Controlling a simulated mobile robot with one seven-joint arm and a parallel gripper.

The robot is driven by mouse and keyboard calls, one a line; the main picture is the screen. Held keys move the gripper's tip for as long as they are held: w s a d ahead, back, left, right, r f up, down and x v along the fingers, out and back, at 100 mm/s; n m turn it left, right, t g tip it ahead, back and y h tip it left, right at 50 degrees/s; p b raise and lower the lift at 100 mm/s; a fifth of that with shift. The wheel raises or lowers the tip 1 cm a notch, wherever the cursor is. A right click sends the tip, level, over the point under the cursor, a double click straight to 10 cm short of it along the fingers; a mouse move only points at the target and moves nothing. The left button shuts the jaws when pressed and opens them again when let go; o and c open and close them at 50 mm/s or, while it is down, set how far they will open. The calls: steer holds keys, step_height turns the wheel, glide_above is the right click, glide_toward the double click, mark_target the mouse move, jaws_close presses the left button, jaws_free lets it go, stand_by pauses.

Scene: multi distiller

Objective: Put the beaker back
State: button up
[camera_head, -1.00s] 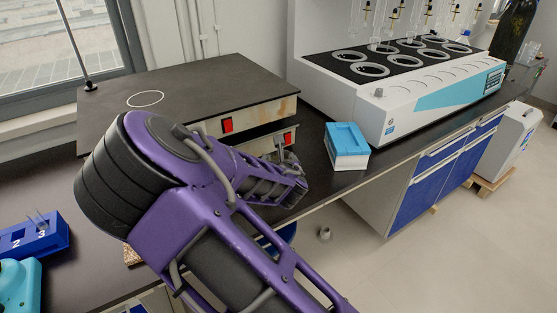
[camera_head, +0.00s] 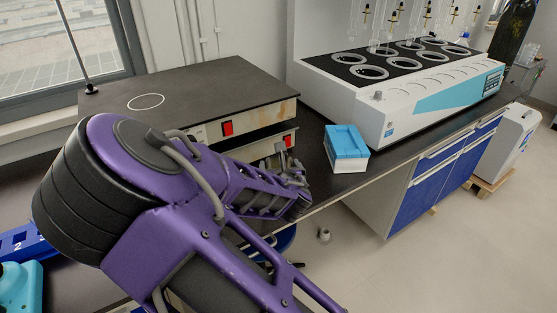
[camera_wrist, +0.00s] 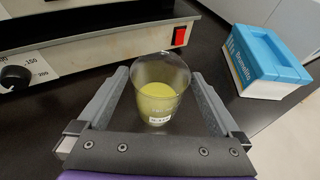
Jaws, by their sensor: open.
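A clear glass beaker (camera_wrist: 161,75) with yellow-green liquid stands upright on the dark bench in the wrist view. My gripper (camera_wrist: 160,88) is open, with one finger on each side of the beaker. Whether either finger touches the glass is hard to tell. In the head view my gripper (camera_head: 290,182) is at the bench edge in front of the hotplates, and the beaker cannot be made out clearly there.
Two stacked hotplates (camera_head: 210,85) stand behind, the upper one with a white circle (camera_head: 146,101) on its dark top. A blue-and-white box (camera_head: 346,146) is right of my gripper. A multi-position distiller (camera_head: 425,100) stands further right. A blue rack (camera_head: 22,245) is at left.

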steer(key=p+v, duration=0.1)
steer(key=v, duration=0.6)
steer(key=shift+s, duration=0.2)
